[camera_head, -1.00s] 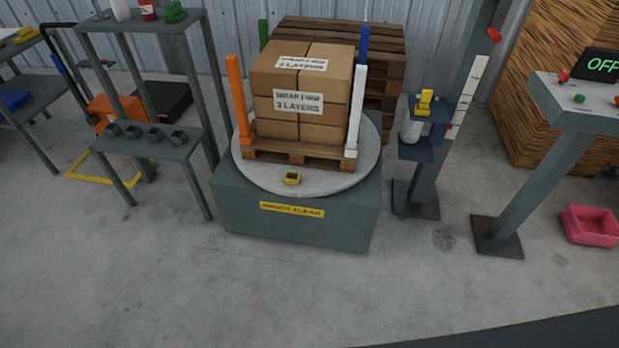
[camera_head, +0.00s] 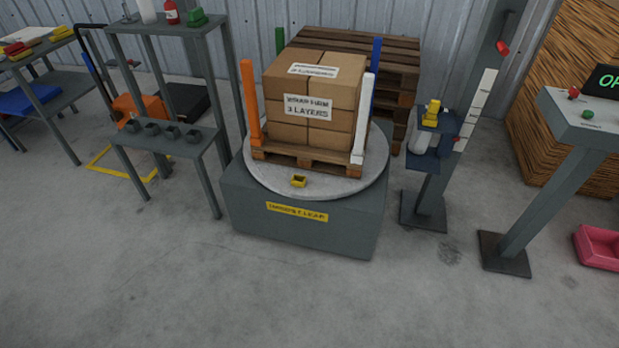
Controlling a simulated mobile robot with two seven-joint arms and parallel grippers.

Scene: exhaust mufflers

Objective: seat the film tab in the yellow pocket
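A small yellow pocket (camera_head: 299,181) sits on the front of the round turntable (camera_head: 345,189), in front of the pallet. A yellow piece (camera_head: 431,113) sits on top of the dark blue carriage (camera_head: 431,151) on the mast, right of the turntable. A white roll (camera_head: 420,137) shows in that carriage. Whether the yellow piece is the film tab, I cannot tell. Neither of my grippers is in view.
Stacked cartons (camera_head: 314,97) stand on the turntable between coloured corner posts. A grey shelf stand (camera_head: 166,140) is at left. A control pedestal (camera_head: 540,205) and pink bin (camera_head: 600,246) are at right. The front floor is clear.

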